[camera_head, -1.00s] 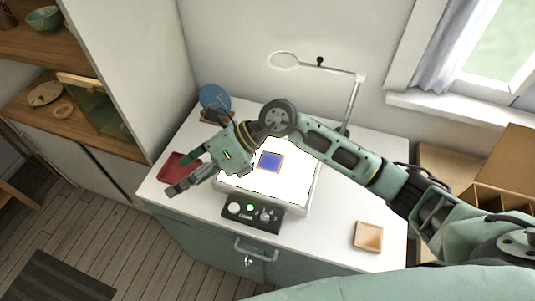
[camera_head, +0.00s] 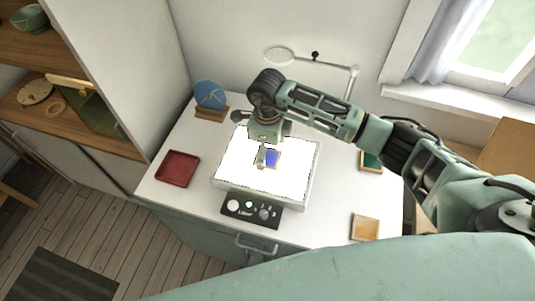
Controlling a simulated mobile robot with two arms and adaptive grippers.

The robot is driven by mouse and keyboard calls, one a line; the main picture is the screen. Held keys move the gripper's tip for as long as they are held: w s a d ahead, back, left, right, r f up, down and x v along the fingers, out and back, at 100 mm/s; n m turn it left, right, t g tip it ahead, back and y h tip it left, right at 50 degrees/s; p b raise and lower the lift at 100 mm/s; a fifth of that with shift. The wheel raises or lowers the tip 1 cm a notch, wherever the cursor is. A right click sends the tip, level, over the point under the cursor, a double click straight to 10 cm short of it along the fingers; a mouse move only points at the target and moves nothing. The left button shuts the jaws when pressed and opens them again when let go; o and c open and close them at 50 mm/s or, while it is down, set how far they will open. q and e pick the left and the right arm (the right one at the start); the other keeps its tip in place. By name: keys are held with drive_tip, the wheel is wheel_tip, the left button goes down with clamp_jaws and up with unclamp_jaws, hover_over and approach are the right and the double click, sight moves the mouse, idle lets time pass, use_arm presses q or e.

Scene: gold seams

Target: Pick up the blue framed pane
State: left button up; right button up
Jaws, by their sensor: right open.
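The blue framed pane (camera_head: 272,159) lies on the glowing white light panel (camera_head: 235,170) on the table. It is a small blue square with a thin tan frame. My right gripper (camera_head: 261,164) points down over the pane's left side and hides part of it. The gripper is open, and nothing shows between its fingers. I cannot tell whether the fingertips touch the pane or panel. My left gripper is not in view.
A red tray (camera_head: 178,168) sits left of the panel, and a blue disc (camera_head: 210,94) stands in a wooden holder behind. A control box (camera_head: 250,210) is in front. A small wooden tray (camera_head: 365,228) is at front right. A magnifier lamp (camera_head: 279,55) stands behind my arm.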

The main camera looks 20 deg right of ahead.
drive_tip(key=shift+f, duration=0.8)
drive_tip(key=shift+c, duration=0.5)
drive_tip(key=c, duration=1.3)
drive_tip(key=shift+r, duration=0.15)
